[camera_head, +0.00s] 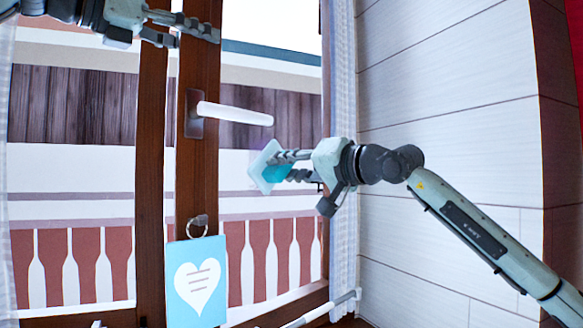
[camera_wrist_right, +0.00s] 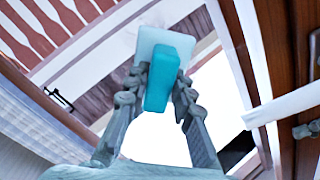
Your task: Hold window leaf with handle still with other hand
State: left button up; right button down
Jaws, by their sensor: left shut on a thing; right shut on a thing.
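The window leaf (camera_head: 198,160) is a brown wooden frame with a white handle (camera_head: 235,113) pointing right. A white bar in the right wrist view (camera_wrist_right: 283,105) looks like this handle. My left gripper (camera_head: 198,32) is at the top of the leaf, with one finger across the front of its upright; it is shut, seemingly on that upright, though the grip is partly out of frame. My right gripper (camera_head: 283,166) is shut on a teal block (camera_wrist_right: 165,75) with a pale flat plate (camera_wrist_right: 160,42) at its end. It is right of the leaf, below the handle, apart from both.
A blue heart sign (camera_head: 197,283) hangs from a key ring below the handle. A brown post (camera_head: 150,180) stands left of the leaf. A curtain (camera_head: 343,90) and white plank wall (camera_head: 450,80) are at right. A pale rod (camera_head: 320,310) is low down. A balcony railing shows outside.

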jog(key=shift+s+a, duration=1.9)
jog(key=shift+s, duration=0.05)
jog(key=shift+r, duration=0.1)
jog(key=shift+w+r, duration=0.2)
jog(key=shift+r, duration=1.3)
jog(key=w+d, duration=0.7)
jog(key=shift+w+d, duration=0.15)
jog(key=shift+d, duration=0.2)
jog(key=shift+d, duration=0.1)
jog(key=v, duration=0.6)
